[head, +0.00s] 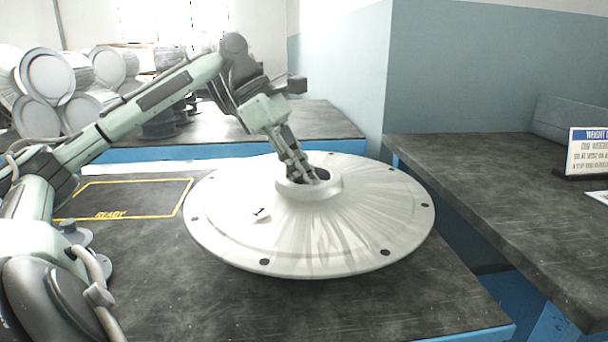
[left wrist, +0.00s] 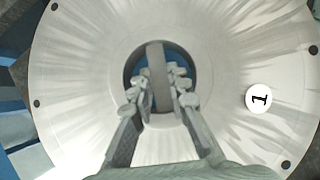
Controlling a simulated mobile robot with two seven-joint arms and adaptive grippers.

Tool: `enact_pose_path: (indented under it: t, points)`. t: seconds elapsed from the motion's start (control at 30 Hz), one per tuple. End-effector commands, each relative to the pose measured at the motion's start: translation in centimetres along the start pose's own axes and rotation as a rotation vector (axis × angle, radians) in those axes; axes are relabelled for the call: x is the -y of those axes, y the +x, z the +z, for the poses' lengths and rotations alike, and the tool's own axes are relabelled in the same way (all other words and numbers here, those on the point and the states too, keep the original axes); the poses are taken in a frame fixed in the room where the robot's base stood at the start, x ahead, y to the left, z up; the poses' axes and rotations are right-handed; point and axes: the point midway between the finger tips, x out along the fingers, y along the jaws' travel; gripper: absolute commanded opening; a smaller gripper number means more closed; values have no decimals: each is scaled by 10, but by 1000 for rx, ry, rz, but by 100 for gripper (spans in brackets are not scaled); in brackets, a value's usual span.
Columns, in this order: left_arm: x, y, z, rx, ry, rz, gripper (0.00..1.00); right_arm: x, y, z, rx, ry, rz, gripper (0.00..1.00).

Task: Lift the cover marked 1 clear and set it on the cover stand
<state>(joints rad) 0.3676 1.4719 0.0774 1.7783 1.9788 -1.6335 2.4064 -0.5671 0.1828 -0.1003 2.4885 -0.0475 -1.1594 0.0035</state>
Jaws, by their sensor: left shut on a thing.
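The cover marked 1 (head: 345,232) is a wide, pale, shallow cone with dark holes round its rim and a raised hub with an opening in the middle. Its number label (head: 261,214) faces the front left, and also shows in the left wrist view (left wrist: 260,98). My left gripper (head: 318,179) reaches down into the hub. In the left wrist view its fingers (left wrist: 159,92) are shut on an upright grey bar (left wrist: 156,60) within the opening. I cannot tell whether the cover's underside touches anything. I cannot make out a cover stand. My right gripper is out of view.
The dark bench (head: 250,305) has a yellow outlined area marked READY (head: 110,214) at left. Another dark bench (head: 500,190) with a sign (head: 590,152) stands at right, across a gap. Pale cylinders (head: 47,78) are stacked at the back left.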

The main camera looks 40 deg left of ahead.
Motion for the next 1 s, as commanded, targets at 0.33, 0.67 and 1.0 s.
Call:
enact_pose_path:
  t: [0.33,0.67,1.0]
  points:
    - [0,0,0,1,0,0,40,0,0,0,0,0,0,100]
    - [0,-12,-1,-2,-2,0,40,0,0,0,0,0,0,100]
    - [-1,-56,2,7,2,4,40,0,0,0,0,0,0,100]
